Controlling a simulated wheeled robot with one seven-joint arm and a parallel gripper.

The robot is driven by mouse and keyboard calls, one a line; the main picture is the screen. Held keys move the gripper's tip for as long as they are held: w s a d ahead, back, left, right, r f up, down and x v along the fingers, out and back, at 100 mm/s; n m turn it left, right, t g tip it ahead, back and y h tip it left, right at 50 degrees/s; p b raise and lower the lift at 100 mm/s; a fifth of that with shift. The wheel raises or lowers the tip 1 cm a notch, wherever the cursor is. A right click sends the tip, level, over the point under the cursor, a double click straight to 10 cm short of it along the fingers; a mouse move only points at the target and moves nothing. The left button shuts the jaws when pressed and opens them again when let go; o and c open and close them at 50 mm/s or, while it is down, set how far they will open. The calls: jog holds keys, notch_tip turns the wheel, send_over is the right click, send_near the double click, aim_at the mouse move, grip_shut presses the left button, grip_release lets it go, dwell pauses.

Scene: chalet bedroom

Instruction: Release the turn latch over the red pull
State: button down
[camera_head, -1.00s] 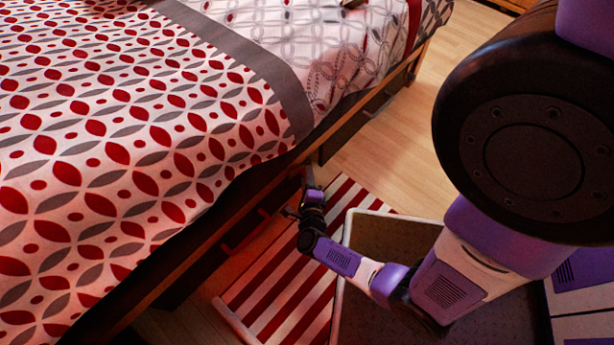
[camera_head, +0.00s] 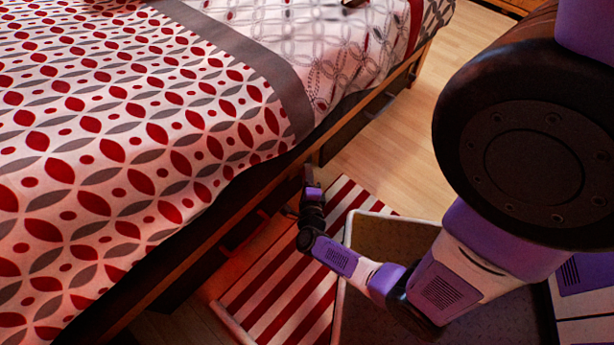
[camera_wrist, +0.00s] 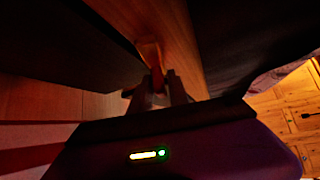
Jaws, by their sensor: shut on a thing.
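The turn latch (camera_wrist: 150,52) is a small orange-brown tab on the wooden strip of the bed's side in the wrist view. My gripper (camera_wrist: 160,84) is shut on it, with one finger on each side of its lower end. In the head view my gripper (camera_head: 308,176) reaches the bed's lower side, and the latch is too small and dark to make out there. A thin red pull (camera_head: 240,237) shows dimly on the dark drawer front under the bed, to the left of my gripper. The latch's exact angle is hard to read.
The bed (camera_head: 130,130) with its patterned cover fills the left. A red-and-white striped rug (camera_head: 275,290) lies on the floor below my wrist. A grey open bin (camera_head: 385,235) stands close to my forearm. Wooden floor (camera_head: 400,150) is clear beyond.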

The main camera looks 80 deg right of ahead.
jog(key=shift+n+h+b, duration=0.5)
jog(key=shift+h+b, duration=0.2)
jog(key=shift+b, duration=0.3)
jog(key=shift+r+n+h+b, duration=0.45)
jog(key=shift+r+n+h, duration=0.05)
jog(key=shift+r, duration=0.15)
jog(key=c, duration=1.4)
grip_release()
jog(key=shift+c, duration=0.2)
jog(key=p+v, duration=0.1)
jog(key=v, duration=0.6)
jog(key=shift+s+a+p, duration=0.15)
jog(key=shift+a+p, duration=0.25)
jog(key=shift+a, duration=0.1)
